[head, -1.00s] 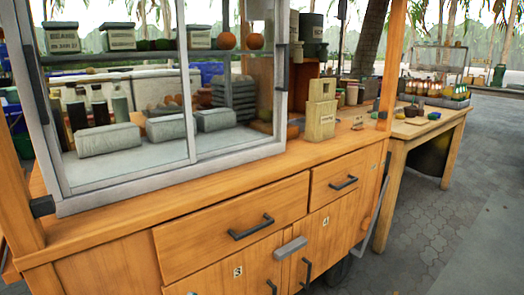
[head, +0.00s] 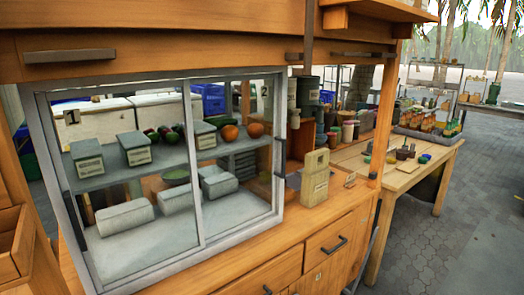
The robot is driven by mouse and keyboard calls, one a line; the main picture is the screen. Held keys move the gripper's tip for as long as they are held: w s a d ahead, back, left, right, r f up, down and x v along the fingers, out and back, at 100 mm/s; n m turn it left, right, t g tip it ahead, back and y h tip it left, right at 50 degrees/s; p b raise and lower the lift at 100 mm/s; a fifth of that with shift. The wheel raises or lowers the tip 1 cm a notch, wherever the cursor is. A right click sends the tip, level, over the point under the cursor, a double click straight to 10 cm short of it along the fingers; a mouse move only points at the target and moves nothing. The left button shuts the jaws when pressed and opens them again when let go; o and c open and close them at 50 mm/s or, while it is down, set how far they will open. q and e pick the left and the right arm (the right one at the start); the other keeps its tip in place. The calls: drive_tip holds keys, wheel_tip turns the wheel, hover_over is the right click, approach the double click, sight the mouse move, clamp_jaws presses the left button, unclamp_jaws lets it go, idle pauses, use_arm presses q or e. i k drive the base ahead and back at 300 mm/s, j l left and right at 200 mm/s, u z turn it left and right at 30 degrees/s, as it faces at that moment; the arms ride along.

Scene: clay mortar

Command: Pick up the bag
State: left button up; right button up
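I cannot make out a clear bag in the head view. A tan, block-shaped item with a small label (head: 315,178) stands upright on the wooden cart counter, just right of the glass case; I cannot tell whether it is a bag or a box. Neither of my grippers is in view.
The glass case (head: 196,170) with sliding panes holds grey-green boxes (head: 87,158), fruit and pale wrapped blocks (head: 125,217). Wooden cabinets hang above. A side table (head: 410,172) with small items and a bottle rack (head: 428,122) stands right. Paved floor (head: 470,225) is open at right.

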sight(315, 177)
drive_tip(key=i+l, duration=0.95)
drive_tip(key=l, duration=0.15)
drive_tip(key=i+l, duration=0.95)
drive_tip(key=i+l+u, duration=0.2)
drive_tip(key=i+l, duration=0.2)
drive_tip(key=l, duration=0.25)
drive_tip(key=i+l+u, duration=0.2)
drive_tip(key=i+l, duration=0.2)
drive_tip(key=l, duration=0.3)
drive_tip(key=i+l+u, duration=0.1)
drive_tip(key=l, duration=0.25)
drive_tip(key=i+l+u, duration=0.1)
drive_tip(key=i+l, duration=0.15)
drive_tip(key=l, duration=0.1)
